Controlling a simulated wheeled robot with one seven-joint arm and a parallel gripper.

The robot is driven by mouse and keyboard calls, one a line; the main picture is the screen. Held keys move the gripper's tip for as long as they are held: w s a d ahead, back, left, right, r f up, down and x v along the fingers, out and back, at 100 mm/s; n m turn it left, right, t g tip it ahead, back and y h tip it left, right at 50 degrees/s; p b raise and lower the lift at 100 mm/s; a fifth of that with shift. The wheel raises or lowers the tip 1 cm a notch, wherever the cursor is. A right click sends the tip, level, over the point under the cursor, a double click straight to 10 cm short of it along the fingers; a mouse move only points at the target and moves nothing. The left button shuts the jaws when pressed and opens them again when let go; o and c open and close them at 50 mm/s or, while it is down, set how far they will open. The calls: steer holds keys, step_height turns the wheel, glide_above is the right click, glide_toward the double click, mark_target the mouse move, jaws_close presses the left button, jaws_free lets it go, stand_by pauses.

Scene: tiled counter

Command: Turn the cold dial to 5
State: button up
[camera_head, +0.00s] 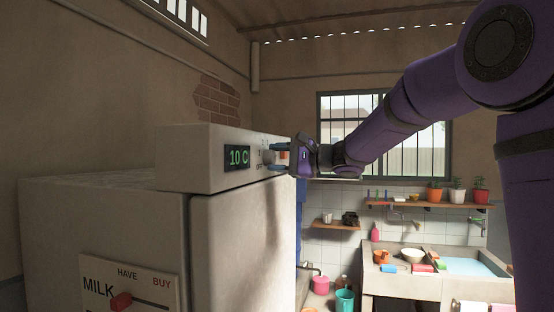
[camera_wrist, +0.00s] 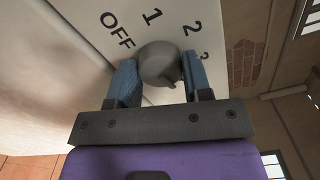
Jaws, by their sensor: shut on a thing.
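The cold dial (camera_wrist: 160,64) is a round grey knob on a pale panel. In the wrist view, my gripper (camera_wrist: 160,80) has one blue finger on each side of it and is shut on it. The markings OFF, 1, 2 and part of a 3 show around the dial; higher numbers are hidden. A small pointer on the dial's lower right is partly hidden by the right finger, so its exact setting is unclear. In the head view, the dial (camera_head: 267,157) is on the fridge's top box, beside a green display (camera_head: 238,158) reading 10 C. My gripper (camera_head: 281,157) reaches it from the right.
The white fridge (camera_head: 250,235) fills the lower left, with a MILK slider sign (camera_head: 130,290) on its side. A sink counter (camera_head: 440,268) and a plant shelf (camera_head: 425,204) stand far behind on the right, away from my gripper.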

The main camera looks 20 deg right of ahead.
steer(key=m, duration=0.4)
steer(key=shift+m, duration=0.3)
steer(key=m, duration=0.4)
steer(key=shift+m, duration=0.3)
steer(key=o, duration=0.9)
steer(key=v, duration=1.1)
steer(key=shift+a, duration=0.1)
